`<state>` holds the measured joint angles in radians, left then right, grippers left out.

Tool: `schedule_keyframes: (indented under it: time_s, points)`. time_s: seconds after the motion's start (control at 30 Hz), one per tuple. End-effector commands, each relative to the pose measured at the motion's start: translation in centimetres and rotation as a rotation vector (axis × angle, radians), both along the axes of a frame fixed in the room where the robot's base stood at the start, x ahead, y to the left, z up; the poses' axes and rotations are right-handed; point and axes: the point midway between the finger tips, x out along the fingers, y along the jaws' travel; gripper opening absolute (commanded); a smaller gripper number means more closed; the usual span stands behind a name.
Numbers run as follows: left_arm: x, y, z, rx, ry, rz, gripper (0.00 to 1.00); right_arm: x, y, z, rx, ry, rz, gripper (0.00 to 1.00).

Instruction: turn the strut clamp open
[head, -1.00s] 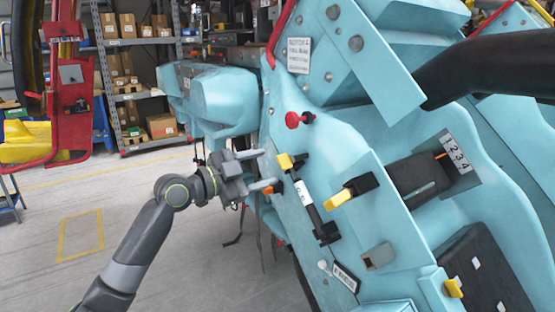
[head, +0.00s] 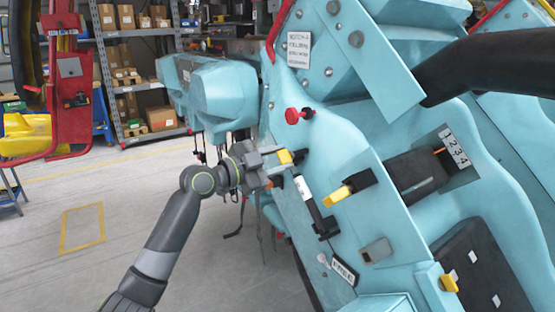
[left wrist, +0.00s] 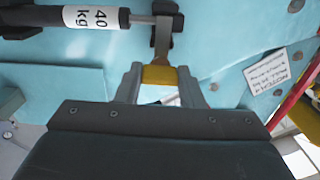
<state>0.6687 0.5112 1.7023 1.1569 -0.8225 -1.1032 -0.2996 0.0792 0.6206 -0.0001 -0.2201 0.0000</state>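The strut is a dark cylinder with a white "40 kg" label (left wrist: 92,17), mounted on the turquoise body. It also shows in the head view (head: 303,188). The strut clamp is a yellow tab (left wrist: 158,75) on a grey lever at the strut's rod end; in the head view the yellow tab (head: 285,157) is at the strut's upper end. My left gripper (left wrist: 160,78) is open, one finger on each side of the yellow tab. It is at the clamp in the head view too (head: 275,165). Contact cannot be told. My right gripper is out of view.
A red knob (head: 293,116) stands above the strut. A yellow-tipped black lever (head: 338,196) and a numbered 1-2-3-4 slot plate (head: 454,148) are to its right. A thick black tube (head: 485,72) crosses the upper right. Open floor (head: 130,210) lies to the left.

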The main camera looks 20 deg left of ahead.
Motion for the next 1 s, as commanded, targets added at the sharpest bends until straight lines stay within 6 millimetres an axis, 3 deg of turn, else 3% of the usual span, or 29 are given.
schedule_keyframes:
  time_s: [0.1, 0.47, 1.0]
  points:
    - [0.0, 0.0, 0.0, 0.0, 0.0, 0.0, 0.12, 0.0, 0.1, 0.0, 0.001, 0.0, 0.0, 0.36]
    - [0.0, 0.0, 0.0, -0.053, 0.042, -0.001, 0.12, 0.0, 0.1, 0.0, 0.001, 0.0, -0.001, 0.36]
    - [0.0, 0.0, 0.1, -0.409, 0.321, 0.001, 0.12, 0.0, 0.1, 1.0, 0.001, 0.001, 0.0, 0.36]
